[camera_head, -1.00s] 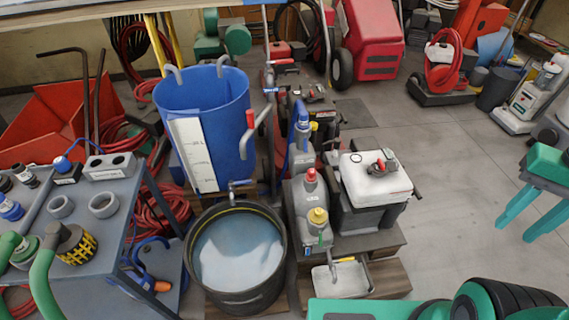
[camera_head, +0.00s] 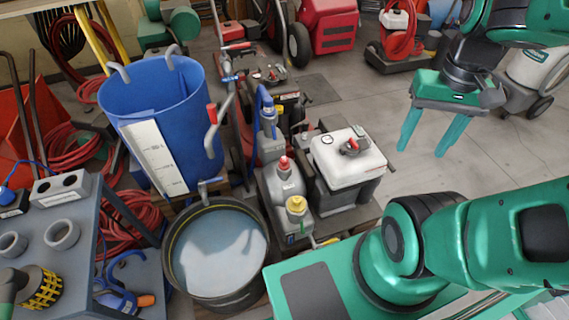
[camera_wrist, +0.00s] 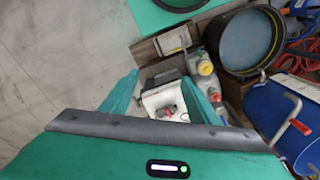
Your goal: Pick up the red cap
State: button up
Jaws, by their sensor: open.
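The red cap (camera_head: 284,163) sits on top of a grey jug (camera_head: 284,187) beside a second, yellow cap (camera_head: 296,204). The jug stands between the black round tub and the white-topped tank. In the wrist view the red cap (camera_wrist: 214,95) shows small beside the right finger, with the yellow cap (camera_wrist: 205,68) above it. My gripper (camera_head: 422,150) hangs fingers down over the floor, right of the tank and well apart from the cap. In the wrist view its two teal fingers (camera_wrist: 160,78) are spread, with nothing held between them.
The white-topped tank (camera_head: 347,160) carries a red-and-grey valve. The black tub (camera_head: 178,275) of liquid and a blue bin (camera_head: 160,100) with hooked pipes stand left of the jug. A blue-and-grey pump bottle (camera_head: 267,140) stands behind it. Open floor (camera_head: 400,85) lies right.

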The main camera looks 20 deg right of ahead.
jog(key=w+f+n+h, duration=0.1)
jog(key=w+f+n, duration=0.2)
jog(key=w+n, duration=0.65)
jog(key=n+y, duration=0.1)
jog(key=n, duration=1.4)
send_over(285, 158)
jog(key=shift+m, duration=0.25)
jog(key=f, duration=2.8)
jog(key=shift+s+d+f, duration=0.1)
jog(key=shift+d+f, duration=0.15)
jog(key=shift+a+f, duration=0.15)
jog(key=shift+f, duration=1.4)
jog(key=shift+a+f, duration=0.1)
jog(key=shift+f, duration=1.4)
jog(key=shift+c, duration=0.2)
jog(key=c, duration=1.1)
